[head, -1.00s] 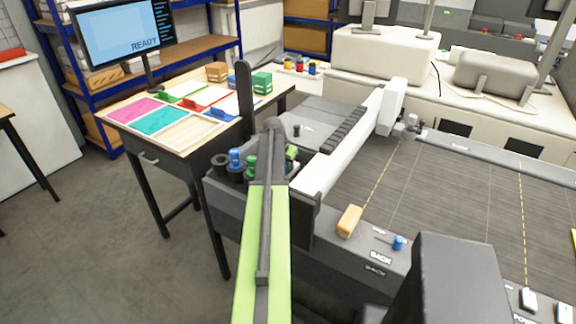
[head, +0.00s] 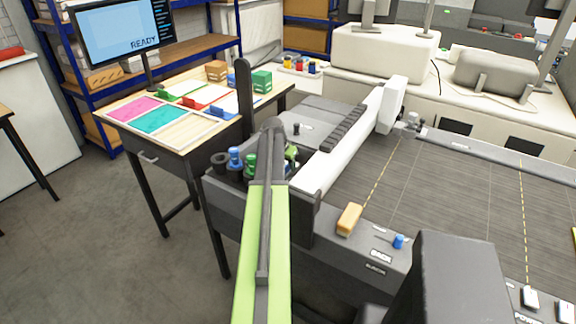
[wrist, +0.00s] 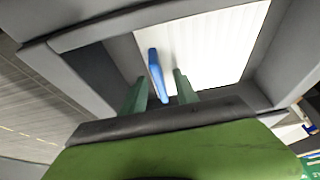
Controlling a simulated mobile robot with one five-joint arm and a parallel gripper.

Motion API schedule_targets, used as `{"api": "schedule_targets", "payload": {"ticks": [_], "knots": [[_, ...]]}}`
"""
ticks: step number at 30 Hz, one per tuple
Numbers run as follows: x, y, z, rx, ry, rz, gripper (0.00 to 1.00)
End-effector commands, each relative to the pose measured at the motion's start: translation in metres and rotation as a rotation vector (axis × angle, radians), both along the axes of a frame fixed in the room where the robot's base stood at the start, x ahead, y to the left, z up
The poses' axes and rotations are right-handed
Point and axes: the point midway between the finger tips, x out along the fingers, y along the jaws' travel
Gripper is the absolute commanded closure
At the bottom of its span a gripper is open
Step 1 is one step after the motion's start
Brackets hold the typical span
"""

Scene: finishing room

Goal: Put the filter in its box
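In the wrist view, a white pleated panel, which looks like the filter (wrist: 215,45), lies inside a grey frame (wrist: 75,38). A blue tab (wrist: 158,75) stands out from it. My gripper (wrist: 158,92) has its two dark green fingers apart, one on each side of the tab, with gaps visible on both sides. In the head view, my gripper is mostly hidden behind my arm near the machine's near left corner. A brown box (head: 216,71) and a green box (head: 262,82) stand on the wooden table; I cannot tell which is the filter's box.
The wooden table (head: 175,138) holds coloured sheets and trays at left. A large flatbed machine (head: 450,190) fills the right, with an orange block (head: 349,219) and a blue knob (head: 398,241) on its edge. Black, blue and green spools crowd beside my arm. Floor is clear at left.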

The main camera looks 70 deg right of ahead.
Motion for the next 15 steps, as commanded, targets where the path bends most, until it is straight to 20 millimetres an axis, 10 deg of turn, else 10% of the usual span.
{"api": "schedule_targets", "payload": {"ticks": [15], "knots": [[0.008, 0.035, 0.096, 0.0, 0.0, 0.0, 0.64]]}}
